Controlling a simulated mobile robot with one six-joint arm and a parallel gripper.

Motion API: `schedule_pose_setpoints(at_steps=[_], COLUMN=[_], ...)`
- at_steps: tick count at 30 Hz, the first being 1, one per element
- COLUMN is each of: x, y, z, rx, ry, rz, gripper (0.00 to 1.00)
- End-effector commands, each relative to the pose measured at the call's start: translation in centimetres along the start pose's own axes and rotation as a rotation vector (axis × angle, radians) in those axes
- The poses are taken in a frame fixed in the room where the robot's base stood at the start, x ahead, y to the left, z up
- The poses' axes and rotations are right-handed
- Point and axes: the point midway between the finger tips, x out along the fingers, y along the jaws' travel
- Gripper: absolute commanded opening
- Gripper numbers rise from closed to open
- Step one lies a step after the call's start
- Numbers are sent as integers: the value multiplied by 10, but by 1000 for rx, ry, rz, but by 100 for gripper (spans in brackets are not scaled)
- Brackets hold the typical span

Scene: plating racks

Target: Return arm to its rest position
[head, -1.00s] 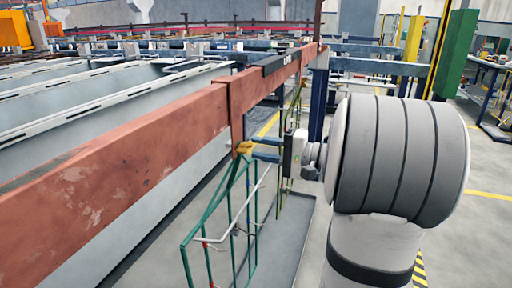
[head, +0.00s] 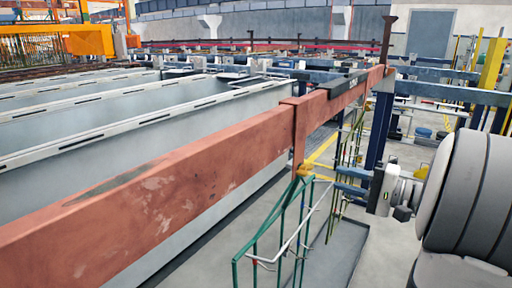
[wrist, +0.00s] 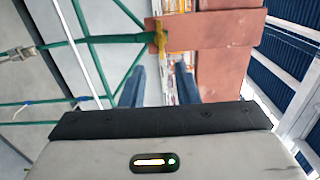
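My gripper (head: 338,181) is in the head view, right of the red beam's hanging post. Its two blue fingers are apart with nothing held between them. The wrist view also shows the fingers (wrist: 161,72) spread. A green wire rack (head: 282,235) hangs below the post at a yellow hook (head: 305,171). The fingertips are a short way to the right of the hook and do not appear to touch it. In the wrist view the yellow hook (wrist: 160,37) shows beyond the fingertips, with green bars running left.
The long red beam (head: 180,170) crosses the scene beside my arm. Grey tanks (head: 200,125) lie behind it. Another rack (head: 340,185) hangs behind the fingers, near a blue post (head: 380,130). Grey floor (head: 400,232) is partly open around a dark tray (head: 345,250).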

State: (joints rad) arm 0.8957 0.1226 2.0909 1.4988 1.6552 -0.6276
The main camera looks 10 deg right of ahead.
Motion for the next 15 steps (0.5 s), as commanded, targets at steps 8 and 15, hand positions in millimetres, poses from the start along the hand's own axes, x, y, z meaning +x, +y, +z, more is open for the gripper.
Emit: schedule_pose_setpoints(at_steps=[8, 15], x=[56, 59], y=[-9, -3], z=[89, 191], rx=[46, -86], ry=[-219, -408], rz=[355, 870], gripper=[28, 28])
